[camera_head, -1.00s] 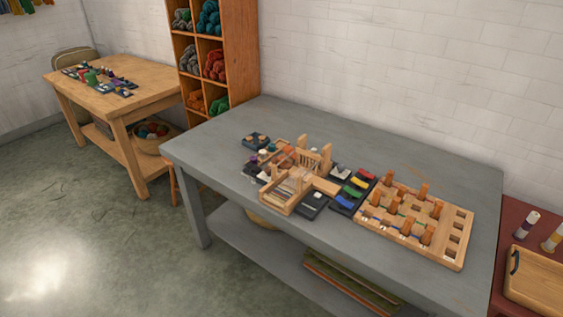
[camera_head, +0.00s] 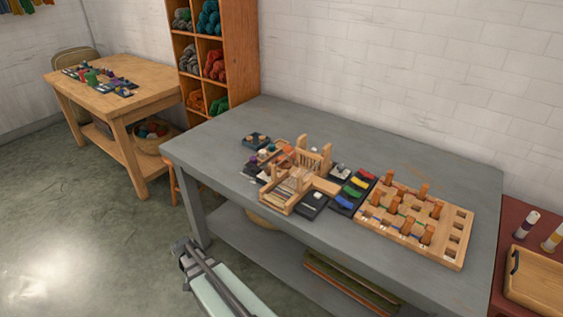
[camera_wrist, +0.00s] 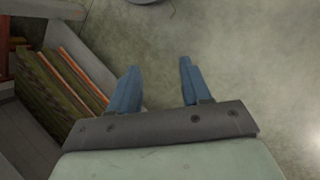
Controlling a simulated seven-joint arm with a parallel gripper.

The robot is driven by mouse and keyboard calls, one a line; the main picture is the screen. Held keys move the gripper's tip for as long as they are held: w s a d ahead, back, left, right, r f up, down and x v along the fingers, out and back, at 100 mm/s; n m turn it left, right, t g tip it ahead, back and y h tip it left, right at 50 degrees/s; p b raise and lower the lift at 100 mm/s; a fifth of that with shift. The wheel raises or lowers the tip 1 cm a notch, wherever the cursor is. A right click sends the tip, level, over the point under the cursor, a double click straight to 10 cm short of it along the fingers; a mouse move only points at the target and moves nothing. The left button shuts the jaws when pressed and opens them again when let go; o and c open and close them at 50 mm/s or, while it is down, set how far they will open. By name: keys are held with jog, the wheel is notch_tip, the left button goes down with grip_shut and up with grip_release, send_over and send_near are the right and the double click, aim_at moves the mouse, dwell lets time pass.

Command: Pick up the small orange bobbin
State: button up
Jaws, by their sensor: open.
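A small orange item (camera_head: 287,141), which looks like the orange bobbin, sits among small coloured bobbins at the left end of the cluster on the grey table (camera_head: 410,170). It is too small to make out clearly. My gripper shows in the wrist view (camera_wrist: 155,88) with its two blue fingers wide apart and nothing between them. Bare floor lies beneath the fingers. In the head view my pale green arm end is low in front of the table, well away from the bobbins; its fingers cannot be made out there. The bobbin is not in the wrist view.
A wooden loom frame (camera_head: 326,184) stands right beside the bobbins, with a pegged wooden board (camera_head: 456,224) further right. Striped boards (camera_wrist: 62,85) lie on the lower shelf, left of my fingers. The table's left end and back are clear.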

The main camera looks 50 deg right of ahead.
jog(key=w+d+r+m+t, duration=0.1)
jog(key=w+d+r+m, duration=0.35)
jog(key=d+r, duration=0.75)
jog(key=w+d+r+m+t, duration=0.1)
jog(key=w+d+r+m, duration=0.2)
jog(key=w+d+r, duration=0.6)
jog(key=s+d+r+m+t, duration=0.15)
jog(key=s+d+r, duration=0.25)
jog(key=d+r, duration=0.85)
jog(key=s+d+r+t, duration=0.2)
jog(key=s+d+r, duration=0.2)
jog(key=d+r, duration=0.8)
send_over(281, 158)
jog(key=f, duration=1.1)
jog(key=shift+s+d+f, duration=0.1)
jog(key=shift+d+f, duration=0.05)
jog(key=shift+d, duration=0.05)
jog(key=shift+a+f, duration=0.1)
jog(key=shift+f, duration=2.55)
jog(key=c, duration=0.8)
